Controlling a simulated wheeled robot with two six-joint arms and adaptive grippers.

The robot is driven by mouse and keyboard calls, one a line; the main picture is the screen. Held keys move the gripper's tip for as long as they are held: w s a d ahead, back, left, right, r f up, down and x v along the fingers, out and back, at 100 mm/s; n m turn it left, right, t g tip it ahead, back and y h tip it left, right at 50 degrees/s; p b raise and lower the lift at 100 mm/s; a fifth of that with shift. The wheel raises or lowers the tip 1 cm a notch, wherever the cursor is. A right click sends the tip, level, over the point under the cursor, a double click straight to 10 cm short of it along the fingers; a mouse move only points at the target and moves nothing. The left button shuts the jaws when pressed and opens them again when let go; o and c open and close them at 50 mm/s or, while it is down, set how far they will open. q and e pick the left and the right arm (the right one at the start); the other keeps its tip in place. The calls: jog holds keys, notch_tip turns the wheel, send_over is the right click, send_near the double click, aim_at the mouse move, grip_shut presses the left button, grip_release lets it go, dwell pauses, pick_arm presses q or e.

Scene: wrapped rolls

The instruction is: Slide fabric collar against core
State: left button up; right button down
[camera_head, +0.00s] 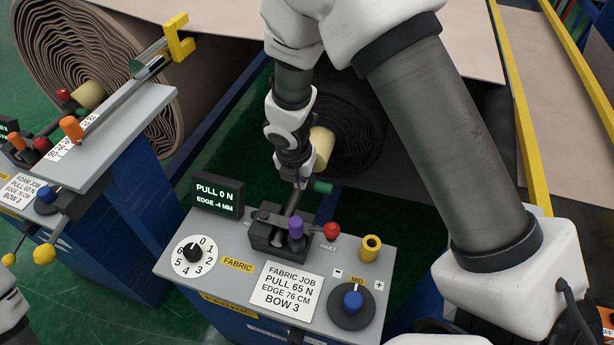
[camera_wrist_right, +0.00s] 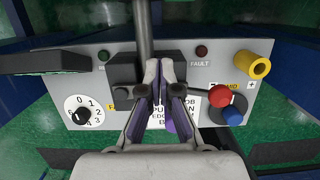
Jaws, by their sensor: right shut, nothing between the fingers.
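The dark fabric roll (camera_head: 362,125) lies behind the fabric console (camera_head: 215,262). Its cream core (camera_head: 322,146) sticks out at the near end. A grey rod (camera_head: 291,203) runs from a black block on the console toward the roll; it also shows in the wrist view (camera_wrist_right: 143,30). A green piece (camera_head: 322,187) shows below the core; I cannot tell whether it is the collar. My right gripper (camera_head: 300,184) is shut and empty above the console, close to the rod. In the wrist view its fingers (camera_wrist_right: 165,66) are together, beside the rod. My left gripper is not visible.
The console carries a purple knob (camera_head: 296,229), a red knob (camera_head: 331,231), a yellow ring (camera_head: 371,243), a blue knob (camera_head: 352,300) and a dial (camera_head: 194,254). Its display (camera_head: 217,194) reads PULL 0 N, EDGE -4 MM. A foam console (camera_head: 105,115) stands left.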

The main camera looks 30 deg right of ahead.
aim_at(310, 186)
jog(key=w+d+f+b, duration=0.1)
jog(key=f, duration=0.2)
jog(key=w+d+f+b, duration=0.1)
jog(key=f+b, duration=0.1)
jog(key=f, duration=0.1)
jog(key=w+d+f+b, duration=0.1)
jog(key=d+f, duration=0.1)
jog(key=f, duration=0.1)
jog(key=shift+w+f, duration=0.15)
jog(key=shift+f, duration=0.05)
jog(key=shift+w+d+f, duration=0.15)
jog(key=shift+w+d, duration=0.05)
jog(key=shift+d, duration=0.2)
jog(key=shift+a, duration=0.1)
